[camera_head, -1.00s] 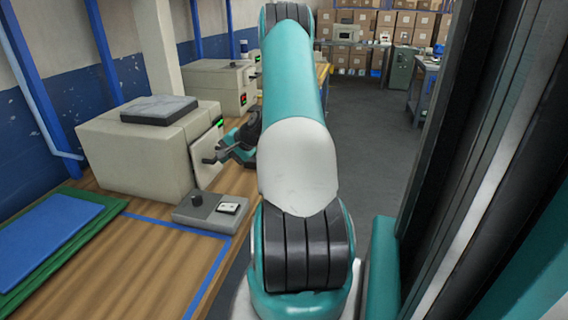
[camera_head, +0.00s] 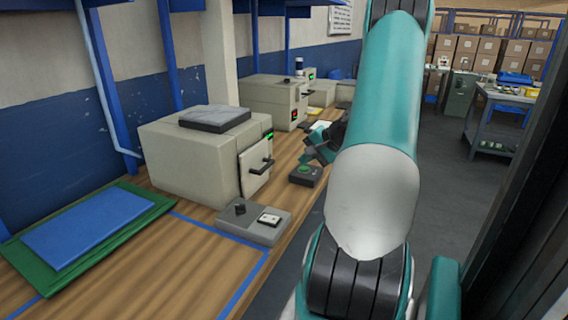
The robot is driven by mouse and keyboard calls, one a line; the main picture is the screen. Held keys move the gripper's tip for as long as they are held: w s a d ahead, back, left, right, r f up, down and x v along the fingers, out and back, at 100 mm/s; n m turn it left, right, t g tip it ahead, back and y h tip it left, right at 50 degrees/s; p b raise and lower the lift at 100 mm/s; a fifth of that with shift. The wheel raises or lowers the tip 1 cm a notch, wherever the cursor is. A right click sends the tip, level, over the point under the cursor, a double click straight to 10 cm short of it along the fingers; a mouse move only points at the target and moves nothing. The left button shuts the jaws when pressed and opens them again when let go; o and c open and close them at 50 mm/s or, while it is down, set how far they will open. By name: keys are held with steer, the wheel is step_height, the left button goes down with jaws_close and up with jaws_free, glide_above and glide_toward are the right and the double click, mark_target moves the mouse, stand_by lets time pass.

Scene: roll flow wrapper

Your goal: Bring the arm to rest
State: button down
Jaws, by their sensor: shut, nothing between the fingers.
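My teal and white arm stands upright across the middle right of the head view. My gripper (camera_head: 312,155) shows as a small dark and teal shape at the left side of the arm, over the edge of the wooden workbench (camera_head: 165,264). It is shut and empty. It appears above and just behind a dark box with a green button (camera_head: 305,172); I cannot tell whether they touch. The arm hides part of the wrist.
A beige machine (camera_head: 190,160) with a handled door stands on the bench, with more beige machines (camera_head: 275,100) behind it. A grey control box (camera_head: 253,222) sits in front. A blue sheet (camera_head: 88,228) lies on a green one. The floor (camera_head: 455,215) right of my arm is clear.

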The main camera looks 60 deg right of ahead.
steer(key=shift+s+r, duration=0.1)
steer(key=shift+r, duration=0.05)
steer(key=w+a+r+n+g+y, duration=0.1)
steer(key=w+a+r+n, duration=0.15)
steer(key=a, duration=0.35)
steer(key=w+a+r+n+g+y, duration=0.1)
steer(key=w+a+n, duration=0.1)
steer(key=w+a, duration=0.3)
steer(key=w+a+r+n+y, duration=0.1)
steer(key=w+a+n, duration=0.1)
steer(key=a, duration=0.5)
steer(key=a+r+n+g+y, duration=0.3)
steer(key=a+n, duration=0.4)
steer(key=a, duration=1.1)
steer(key=s+a+r+n+g+h, duration=0.2)
steer(key=s+a+n+g, duration=0.2)
steer(key=s+a+n, duration=0.6)
steer(key=s+a, duration=0.7)
steer(key=shift+s+r+n, duration=0.2)
steer(key=shift+s+n, duration=0.1)
steer(key=shift+n, duration=0.05)
